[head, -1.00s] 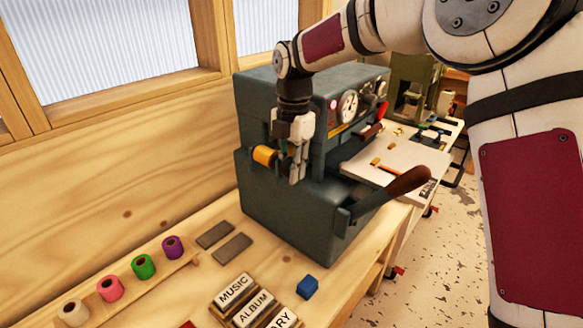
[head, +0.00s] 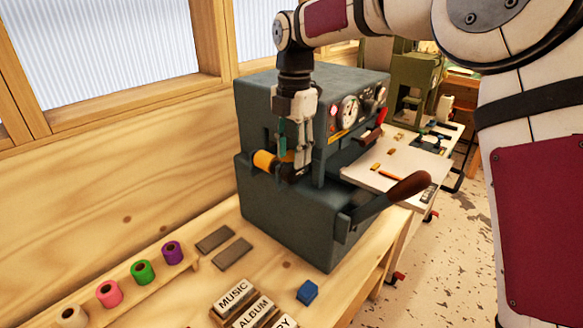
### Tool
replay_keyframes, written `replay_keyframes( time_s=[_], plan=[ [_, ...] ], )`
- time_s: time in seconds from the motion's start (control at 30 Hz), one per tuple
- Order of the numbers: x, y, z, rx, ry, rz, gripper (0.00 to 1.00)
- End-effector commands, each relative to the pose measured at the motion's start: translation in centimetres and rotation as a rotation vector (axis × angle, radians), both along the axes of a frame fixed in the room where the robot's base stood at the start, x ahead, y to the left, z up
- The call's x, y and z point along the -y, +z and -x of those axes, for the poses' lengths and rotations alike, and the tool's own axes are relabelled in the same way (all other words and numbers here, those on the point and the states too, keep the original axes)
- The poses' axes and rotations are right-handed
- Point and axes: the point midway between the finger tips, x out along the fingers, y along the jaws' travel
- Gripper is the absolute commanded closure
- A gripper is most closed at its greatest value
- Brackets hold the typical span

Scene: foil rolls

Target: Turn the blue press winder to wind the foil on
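The blue-grey press (head: 295,222) stands on the wooden bench against the wall. A gold foil roll (head: 265,160) sits at its left front. A dark part (head: 289,174), possibly the winder, shows just right of the roll, under my fingertips. My gripper (head: 301,166) points down in front of the press, close to this part. The fingers partly cover it, so I cannot tell whether they touch it or how wide they are apart. A teal piece (head: 282,136) shows just left of the fingers.
The press lever with a brown grip (head: 408,186) sticks out to the right. A white side table (head: 385,170) holds small pieces. Coloured rolls (head: 142,271) stand on a rack at lower left. Two grey plates (head: 232,252), lettered blocks (head: 247,305) and a blue block (head: 307,291) lie in front.

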Motion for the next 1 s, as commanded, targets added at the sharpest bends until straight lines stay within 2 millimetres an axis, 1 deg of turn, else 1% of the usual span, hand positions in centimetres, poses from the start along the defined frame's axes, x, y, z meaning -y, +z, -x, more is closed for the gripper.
replay_keyframes(
  time_s=[0.03, 0.1, 0.2, 0.33, 0.5, 0.7, 0.73, 0.77, 0.8, 0.87, 0.97, 1.0],
  plan=[
    [0.0, 1.1, -0.1, 0.004, 0.000, -0.002, 0.60],
    [0.0, 2.4, -0.1, 0.003, 0.000, -0.001, 0.60],
    [0.0, 4.0, -0.2, 0.002, 0.001, -0.001, 0.60],
    [0.1, 5.3, -0.2, 0.001, 0.002, -0.001, 0.60],
    [0.1, 5.9, -0.2, -0.001, 0.002, 0.000, 0.60],
    [0.1, 5.9, -0.2, -0.001, 0.002, 0.000, 0.60],
    [0.1, 5.9, -0.2, -0.001, 0.001, 0.000, 0.55],
    [0.2, 5.9, -0.2, -0.001, -0.001, 0.001, 0.49],
    [0.3, 5.9, -0.2, 0.003, -0.011, 0.002, 0.40],
    [0.8, 6.0, -0.2, 0.020, -0.048, 0.007, 0.39],
    [2.6, 6.2, -0.3, 0.077, -0.187, 0.022, 0.39],
    [3.7, 6.3, -0.4, 0.108, -0.264, 0.026, 0.39]
  ],
)
